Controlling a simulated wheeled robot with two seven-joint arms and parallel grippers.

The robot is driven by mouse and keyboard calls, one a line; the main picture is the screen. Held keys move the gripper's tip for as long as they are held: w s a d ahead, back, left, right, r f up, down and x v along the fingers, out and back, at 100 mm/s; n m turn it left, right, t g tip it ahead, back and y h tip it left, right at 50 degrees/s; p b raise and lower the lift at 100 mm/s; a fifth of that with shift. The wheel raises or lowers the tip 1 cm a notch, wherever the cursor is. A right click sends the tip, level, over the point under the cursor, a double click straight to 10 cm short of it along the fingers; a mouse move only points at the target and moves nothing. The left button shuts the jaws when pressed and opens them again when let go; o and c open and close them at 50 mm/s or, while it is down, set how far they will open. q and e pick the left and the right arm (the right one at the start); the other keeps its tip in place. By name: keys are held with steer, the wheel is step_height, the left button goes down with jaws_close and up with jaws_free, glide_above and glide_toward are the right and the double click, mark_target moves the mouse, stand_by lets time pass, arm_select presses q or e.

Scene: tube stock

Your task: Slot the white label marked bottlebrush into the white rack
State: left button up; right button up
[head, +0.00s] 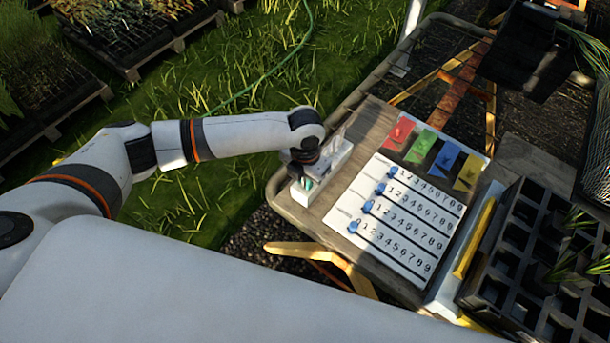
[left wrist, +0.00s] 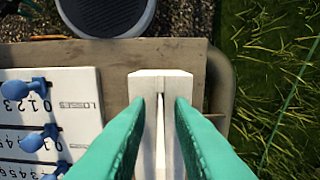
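The white rack (head: 338,160) lies along the left edge of the table. A pale thin plate, seemingly the white label (head: 338,138), stands upright at its far end; no marking is readable. My left gripper (head: 308,182) is low over the rack's near part. In the left wrist view, the green fingers (left wrist: 160,106) are apart over the white rack (left wrist: 172,82). A narrow white strip (left wrist: 160,135) shows edge-on along the rack's slot between the fingers, with gaps on both sides. I cannot tell whether it is the label. My right gripper is not in view.
A white number board (head: 400,215) with blue sliders lies right of the rack. Red, green, blue and yellow cards (head: 440,155) are behind it. A yellow stick (head: 474,238) and a black cell tray (head: 535,260) are farther right. Grass lies beyond the table's left edge.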

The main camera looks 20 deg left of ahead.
arm_select(q)
steer(key=shift+o, duration=0.3)
steer(key=shift+r, duration=0.1)
step_height(320, 180, up, 12)
steer(key=shift+f+b, duration=0.1)
steer(key=shift+b, duration=0.3)
stand_by(0.4)
